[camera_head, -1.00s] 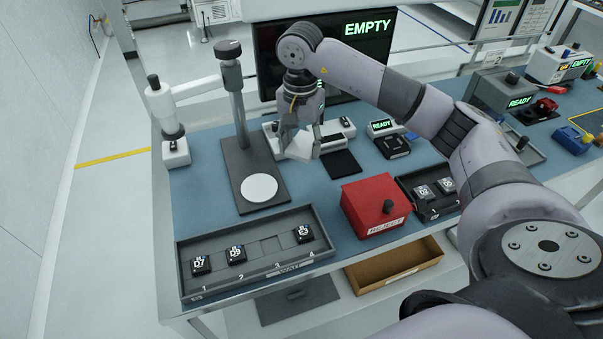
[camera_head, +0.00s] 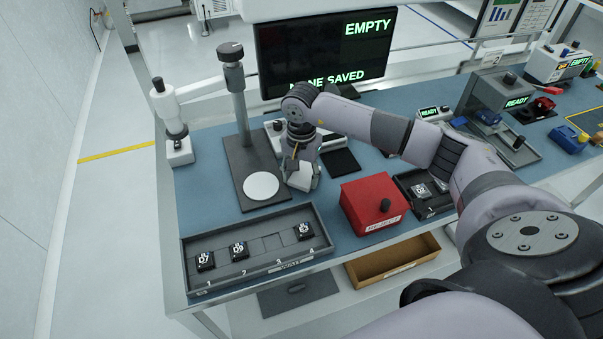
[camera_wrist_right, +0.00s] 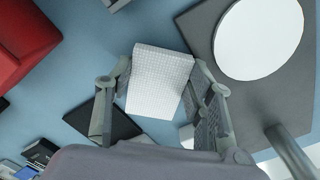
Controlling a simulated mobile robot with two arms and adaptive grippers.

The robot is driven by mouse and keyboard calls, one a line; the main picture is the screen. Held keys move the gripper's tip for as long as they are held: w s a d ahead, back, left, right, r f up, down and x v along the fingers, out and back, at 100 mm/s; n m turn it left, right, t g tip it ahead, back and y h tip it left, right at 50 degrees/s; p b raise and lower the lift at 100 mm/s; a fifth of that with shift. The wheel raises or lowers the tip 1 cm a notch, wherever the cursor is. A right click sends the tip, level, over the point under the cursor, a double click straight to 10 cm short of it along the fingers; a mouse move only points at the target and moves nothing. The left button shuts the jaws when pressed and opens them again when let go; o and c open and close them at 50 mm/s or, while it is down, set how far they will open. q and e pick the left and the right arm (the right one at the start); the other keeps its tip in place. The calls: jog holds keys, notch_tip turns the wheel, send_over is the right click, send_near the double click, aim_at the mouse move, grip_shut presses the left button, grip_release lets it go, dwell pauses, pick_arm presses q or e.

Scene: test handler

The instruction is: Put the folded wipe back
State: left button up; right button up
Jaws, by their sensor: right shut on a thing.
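The folded wipe (camera_wrist_right: 158,82) is a white block with a fine grid texture, held between the two fingers of my right gripper (camera_wrist_right: 160,88) in the right wrist view. In the head view the wipe (camera_head: 299,180) shows pale below my right gripper (camera_head: 301,174), just right of the white disc. Whether it touches the table cannot be told. A flat black pad (camera_head: 340,160) lies on the blue table behind and right of the gripper; it also shows in the right wrist view (camera_wrist_right: 112,122). My left gripper is not in view.
A microscope-like stand with a white disc (camera_head: 261,186) is left of the gripper. A red reject box (camera_head: 372,203) is at its right. The grey wait tray (camera_head: 215,272) with several black blocks lies in front. A monitor (camera_head: 325,55) stands behind.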

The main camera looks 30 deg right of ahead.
aim_at(301, 179)
jog(key=shift+f, duration=0.15)
jog(key=o, duration=1.1)
jog(key=shift+r, duration=0.25)
jog(key=shift+w+r, duration=0.1)
jog(key=shift+r, duration=0.15)
notch_tip(301, 179, up, 11)
jog(key=b, duration=0.4)
jog(key=shift+r, duration=0.2)
